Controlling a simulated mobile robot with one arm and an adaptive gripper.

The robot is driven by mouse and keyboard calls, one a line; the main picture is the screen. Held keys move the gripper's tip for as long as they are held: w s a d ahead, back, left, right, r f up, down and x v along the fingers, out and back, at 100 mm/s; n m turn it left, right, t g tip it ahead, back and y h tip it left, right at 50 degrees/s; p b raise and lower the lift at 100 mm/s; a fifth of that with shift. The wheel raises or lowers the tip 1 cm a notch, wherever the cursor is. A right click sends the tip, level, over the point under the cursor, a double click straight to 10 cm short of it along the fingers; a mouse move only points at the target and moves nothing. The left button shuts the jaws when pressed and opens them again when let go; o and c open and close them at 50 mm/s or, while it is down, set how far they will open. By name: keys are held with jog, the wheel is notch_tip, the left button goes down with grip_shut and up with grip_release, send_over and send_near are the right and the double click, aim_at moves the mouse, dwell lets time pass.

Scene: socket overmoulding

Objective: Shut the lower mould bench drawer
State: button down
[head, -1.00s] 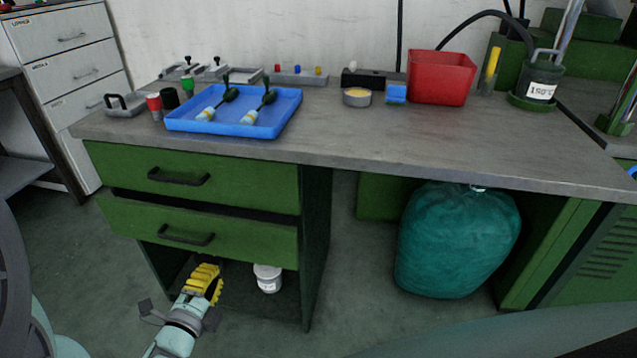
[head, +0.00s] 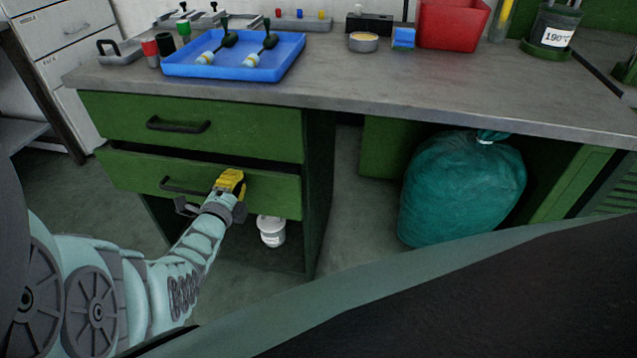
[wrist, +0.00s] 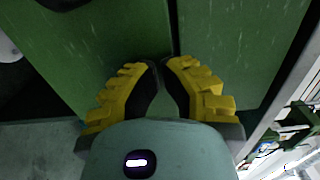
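The lower drawer (head: 270,193) is a green front with a dark bar handle (head: 182,187). It stands out a little from the bench, with a dark gap above it under the upper drawer (head: 240,130). In the wrist view the lower drawer front (wrist: 90,40) fills the left, with part of its handle (wrist: 62,3) at the top edge. My gripper (head: 232,176) is in front of the lower drawer, right of the handle.
A white tub (head: 271,231) stands in the open space below the drawers. A teal sack (head: 462,190) stands under the bench to the right. The worktop (head: 400,85) carries a blue tray (head: 180,70) and a red bin (head: 450,25).

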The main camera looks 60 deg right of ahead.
jog(key=shift+d, duration=0.2)
jog(key=b+x, duration=0.2)
jog(key=shift+w+d, duration=0.1)
jog(key=shift+d, duration=0.1)
dwell(0.4)
jog(key=p+v, duration=0.3)
jog(key=v, duration=1.1)
